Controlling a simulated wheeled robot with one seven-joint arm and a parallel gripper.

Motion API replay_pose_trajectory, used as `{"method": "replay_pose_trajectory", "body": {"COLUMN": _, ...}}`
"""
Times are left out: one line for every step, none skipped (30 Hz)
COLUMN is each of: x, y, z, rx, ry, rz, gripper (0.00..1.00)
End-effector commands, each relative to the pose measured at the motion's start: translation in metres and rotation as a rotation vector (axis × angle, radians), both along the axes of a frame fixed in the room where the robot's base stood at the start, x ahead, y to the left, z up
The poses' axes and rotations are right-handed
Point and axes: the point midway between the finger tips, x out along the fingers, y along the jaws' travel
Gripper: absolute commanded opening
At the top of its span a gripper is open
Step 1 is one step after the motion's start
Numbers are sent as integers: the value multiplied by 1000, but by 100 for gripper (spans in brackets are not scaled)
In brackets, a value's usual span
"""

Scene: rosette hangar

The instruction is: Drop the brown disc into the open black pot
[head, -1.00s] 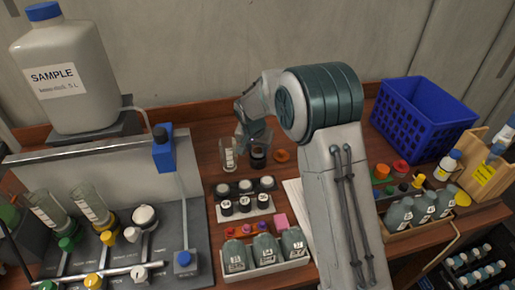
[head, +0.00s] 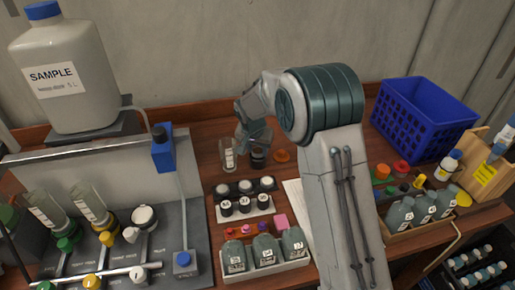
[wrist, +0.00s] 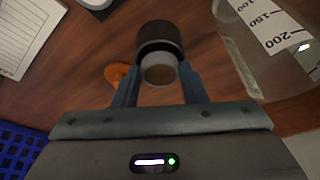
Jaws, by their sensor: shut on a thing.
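In the head view my gripper (head: 254,141) is just above the black pot (head: 258,160). The fingers hide part of the pot's top, and the disc cannot be made out there.
A clear graduated beaker (head: 228,154) stands close to the pot's left. An orange lid (head: 281,155) lies to its right. In front is a rack of black-and-white jars (head: 243,208). A blue crate (head: 425,118) is at the right.

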Motion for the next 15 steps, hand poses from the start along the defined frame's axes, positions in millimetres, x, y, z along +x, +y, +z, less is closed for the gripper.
{"method": "replay_pose_trajectory", "body": {"x": 0, "y": 0, "z": -1, "rx": 0, "ry": 0, "rz": 0, "gripper": 17}}
{"method": "replay_pose_trajectory", "body": {"x": 0, "y": 0, "z": -1, "rx": 0, "ry": 0, "rz": 0, "gripper": 17}}
{"method": "replay_pose_trajectory", "body": {"x": 0, "y": 0, "z": -2, "rx": 0, "ry": 0, "rz": 0, "gripper": 17}}
{"method": "replay_pose_trajectory", "body": {"x": 0, "y": 0, "z": -2, "rx": 0, "ry": 0, "rz": 0, "gripper": 17}}
{"method": "replay_pose_trajectory", "body": {"x": 0, "y": 0, "z": -3, "rx": 0, "ry": 0, "rz": 0, "gripper": 17}}
{"method": "replay_pose_trajectory", "body": {"x": 0, "y": 0, "z": -3, "rx": 0, "ry": 0, "rz": 0, "gripper": 17}}
{"method": "replay_pose_trajectory", "body": {"x": 0, "y": 0, "z": -4, "rx": 0, "ry": 0, "rz": -1, "gripper": 17}}
{"method": "replay_pose_trajectory", "body": {"x": 0, "y": 0, "z": -4, "rx": 0, "ry": 0, "rz": -1, "gripper": 17}}
{"method": "replay_pose_trajectory", "body": {"x": 0, "y": 0, "z": -5, "rx": 0, "ry": 0, "rz": -1, "gripper": 17}}
{"method": "replay_pose_trajectory", "body": {"x": 0, "y": 0, "z": -5, "rx": 0, "ry": 0, "rz": -1, "gripper": 17}}
{"method": "replay_pose_trajectory", "body": {"x": 0, "y": 0, "z": -5, "rx": 0, "ry": 0, "rz": -1, "gripper": 17}}
{"method": "replay_pose_trajectory", "body": {"x": 0, "y": 0, "z": -6, "rx": 0, "ry": 0, "rz": -1, "gripper": 17}}
{"method": "replay_pose_trajectory", "body": {"x": 0, "y": 0, "z": -6, "rx": 0, "ry": 0, "rz": -1, "gripper": 17}}
{"method": "replay_pose_trajectory", "body": {"x": 0, "y": 0, "z": -6, "rx": 0, "ry": 0, "rz": -1, "gripper": 17}}
{"method": "replay_pose_trajectory", "body": {"x": 0, "y": 0, "z": -6, "rx": 0, "ry": 0, "rz": -1, "gripper": 17}}
